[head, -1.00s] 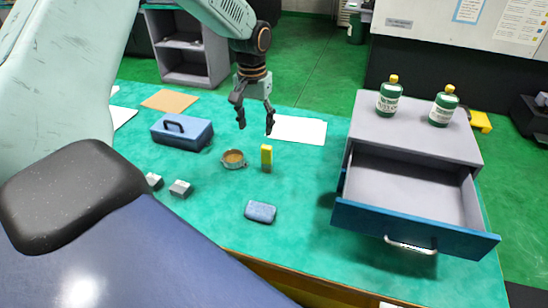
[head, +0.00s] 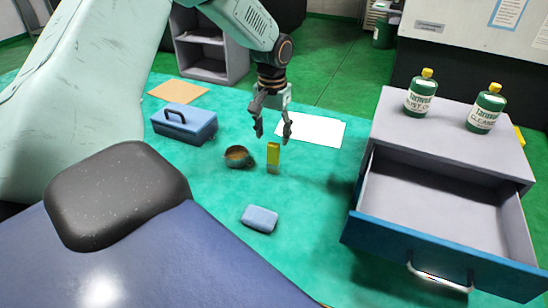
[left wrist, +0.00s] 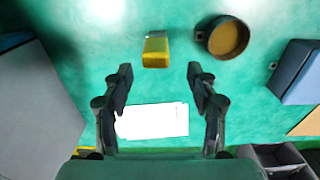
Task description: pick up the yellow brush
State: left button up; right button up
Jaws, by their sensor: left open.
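The yellow brush (head: 273,155) stands upright on the green table, a small block with a yellow upper part and a greyer lower part. In the left wrist view the brush (left wrist: 156,50) lies ahead of the fingertips, between their lines. My left gripper (head: 271,137) is open and empty, pointing down, just above and behind the brush in the head view. The left wrist view shows both fingers (left wrist: 160,72) apart with nothing between them. My right gripper is not in view.
A round brown-filled cup (head: 237,157) stands just left of the brush. A blue toolbox (head: 185,124), a blue block (head: 259,219) and white paper (head: 318,129) lie around. At right, an open drawer (head: 430,215) sits under two green bottles (head: 420,93) (head: 486,108).

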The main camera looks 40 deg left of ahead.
aim_at(273, 145)
pick_arm(q)
jog(key=shift+d+f, duration=0.2)
jog(key=shift+f, duration=0.15)
jog(key=f, duration=0.3)
jog(key=shift+s+d+f+b, duration=0.2)
jog(key=shift+s+b, duration=0.15)
jog(key=shift+b, duration=0.05)
jog(key=shift+a+f, duration=0.2)
jog(key=shift+f, duration=0.2)
jog(key=shift+w+d, duration=0.15)
jog(key=shift+w, duration=0.05)
jog(key=shift+c, duration=0.4)
jog(key=shift+r, duration=0.1)
jog(key=shift+c, duration=0.7)
jog(key=shift+s, duration=0.15)
jog(key=c, duration=0.6)
grip_shut()
